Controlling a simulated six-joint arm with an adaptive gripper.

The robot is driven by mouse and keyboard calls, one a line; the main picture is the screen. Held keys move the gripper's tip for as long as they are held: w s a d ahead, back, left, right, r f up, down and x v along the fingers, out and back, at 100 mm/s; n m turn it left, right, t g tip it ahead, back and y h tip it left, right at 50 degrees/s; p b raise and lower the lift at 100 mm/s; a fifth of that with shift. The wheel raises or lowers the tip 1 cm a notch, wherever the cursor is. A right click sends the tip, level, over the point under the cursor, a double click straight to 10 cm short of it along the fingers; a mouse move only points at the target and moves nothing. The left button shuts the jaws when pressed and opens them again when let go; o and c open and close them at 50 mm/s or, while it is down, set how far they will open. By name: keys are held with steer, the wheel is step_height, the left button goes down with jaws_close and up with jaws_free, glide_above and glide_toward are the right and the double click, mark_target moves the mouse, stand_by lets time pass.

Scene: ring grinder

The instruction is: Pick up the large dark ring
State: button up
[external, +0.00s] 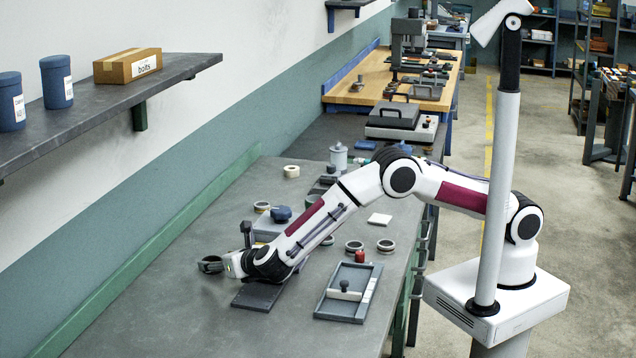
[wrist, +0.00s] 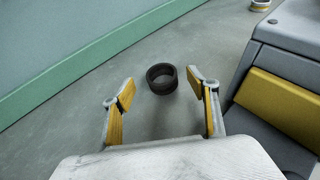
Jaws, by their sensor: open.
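The large dark ring (wrist: 161,79) stands on the grey bench top in the wrist view, just beyond the fingertips and roughly centred between them. My gripper (wrist: 160,84) is open, with its yellow-padded fingers spread wide and nothing between the pads. In the external view the dark ring (external: 211,264) shows at the far left end of my arm, close to my gripper (external: 226,265). Whether the fingers touch the ring cannot be told from the external view.
A grey machine with a yellow panel (wrist: 285,105) stands close on the right in the wrist view. A green strip (external: 150,255) runs along the wall. Several smaller rings, a tray (external: 333,308) and a white block (external: 380,219) lie on the bench. Its front left is clear.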

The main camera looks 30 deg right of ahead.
steer(key=shift+w, duration=0.1)
steer(key=shift+f+x, duration=0.25)
steer(key=shift+x, duration=2.25)
steer(key=c, duration=1.4)
